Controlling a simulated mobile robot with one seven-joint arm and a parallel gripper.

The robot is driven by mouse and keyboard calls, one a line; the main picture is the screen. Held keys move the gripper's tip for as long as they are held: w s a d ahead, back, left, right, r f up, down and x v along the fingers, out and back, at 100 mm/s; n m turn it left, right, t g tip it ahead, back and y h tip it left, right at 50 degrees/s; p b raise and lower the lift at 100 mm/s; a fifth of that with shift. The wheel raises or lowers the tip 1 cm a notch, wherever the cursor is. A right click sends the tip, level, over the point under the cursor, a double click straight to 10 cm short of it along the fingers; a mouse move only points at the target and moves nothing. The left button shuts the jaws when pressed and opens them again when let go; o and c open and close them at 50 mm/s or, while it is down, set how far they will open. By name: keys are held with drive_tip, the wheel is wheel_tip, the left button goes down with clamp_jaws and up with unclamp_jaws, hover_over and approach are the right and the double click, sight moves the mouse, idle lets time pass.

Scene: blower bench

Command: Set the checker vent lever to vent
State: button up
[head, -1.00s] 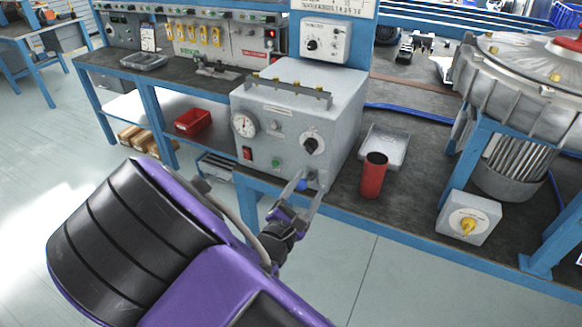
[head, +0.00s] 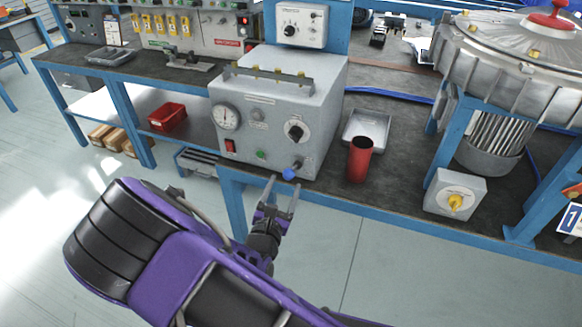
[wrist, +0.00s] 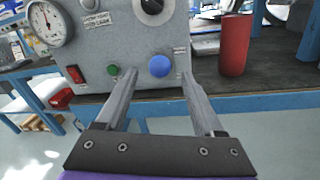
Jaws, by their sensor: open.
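The checker (head: 265,120) is a grey box on the bench with a gauge, a black knob, a red switch and a green button. Its vent lever (head: 289,174) sticks out low at the front right with a blue ball end and a short metal stem. In the wrist view the blue ball (wrist: 159,66) faces me, hiding its stem; a small label beside it is unreadable. My gripper (head: 284,182) is open and empty, just in front of the ball. In the wrist view its fingers (wrist: 158,74) lie on either side of the ball's line, apart from it.
A red cup (head: 360,158) stands right of the checker, before a metal tray (head: 367,128). The blue bench edge (head: 400,225) runs below. A grey box with a yellow knob (head: 455,193) and a large motor housing (head: 495,90) are further right. Floor in front is clear.

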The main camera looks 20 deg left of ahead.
sight(292, 171)
drive_tip(key=w, duration=0.8)
drive_tip(key=shift+w+a, duration=0.1)
drive_tip(key=shift+a, duration=0.05)
drive_tip(key=shift+c, duration=0.2)
clamp_jaws()
idle(0.9)
